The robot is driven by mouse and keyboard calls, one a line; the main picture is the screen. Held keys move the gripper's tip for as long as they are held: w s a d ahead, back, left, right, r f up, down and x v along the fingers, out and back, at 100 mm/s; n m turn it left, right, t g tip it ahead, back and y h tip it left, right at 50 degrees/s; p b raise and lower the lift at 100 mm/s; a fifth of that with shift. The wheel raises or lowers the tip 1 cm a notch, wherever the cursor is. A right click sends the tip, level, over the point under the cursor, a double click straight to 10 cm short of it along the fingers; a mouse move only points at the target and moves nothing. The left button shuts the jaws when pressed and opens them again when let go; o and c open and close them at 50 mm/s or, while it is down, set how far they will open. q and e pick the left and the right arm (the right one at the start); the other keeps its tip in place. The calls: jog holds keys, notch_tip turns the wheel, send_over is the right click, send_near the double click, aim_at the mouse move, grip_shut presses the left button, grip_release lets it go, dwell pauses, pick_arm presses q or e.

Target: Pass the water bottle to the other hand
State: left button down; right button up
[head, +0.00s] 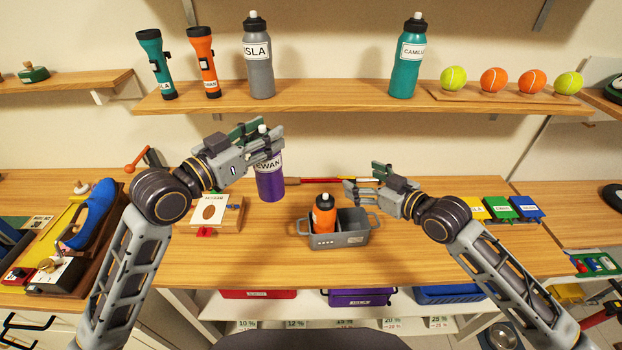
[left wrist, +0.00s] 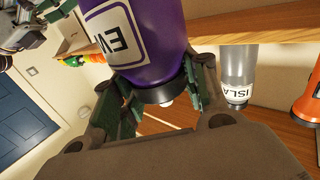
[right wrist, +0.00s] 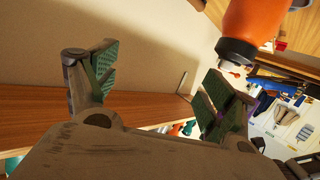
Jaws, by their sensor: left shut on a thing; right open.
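A purple water bottle (head: 270,182) with a white label reading EWAN hangs upright over the counter. My left gripper (head: 270,145) is shut on it near its dark cap, and the left wrist view shows the bottle (left wrist: 150,50) between the fingers. Whether its base touches the counter is hard to tell. My right gripper (head: 362,181) is open and empty, to the right of the purple bottle and above the grey caddy. Its spread fingers show in the right wrist view (right wrist: 150,95) with nothing between them.
An orange bottle (head: 324,216) stands in the grey caddy (head: 350,238) below my right gripper. A boxed item (head: 215,213) sits left of the purple bottle. The shelf above (head: 330,96) holds other bottles, flashlights and balls.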

aim_at(267, 163)
pick_arm(q)
jog(key=shift+r, duration=0.1)
pick_arm(e)
jog(key=s+a+r+n+y, duration=0.1)
jog(key=s+a+r+y, duration=0.1)
jog(key=s+a+r, duration=0.3)
jog(key=s+a+r+n+g+y, duration=0.1)
jog(key=s+a+r+y, duration=0.2)
jog(key=a, duration=0.6)
notch_tip(267, 163, up, 2)
jog(key=shift+s, duration=1.25)
jog(key=shift+w+a, duration=0.1)
jog(key=shift+w, duration=0.05)
jog(key=x, duration=1.1)
jog(key=shift+a, duration=0.3)
jog(key=shift+w, duration=0.1)
jog(key=c, duration=1.3)
pick_arm(q)
jog(key=c, duration=0.7)
grip_release()
pick_arm(e)
jog(key=shift+r, duration=0.1)
jog(key=shift+c, duration=1.1)
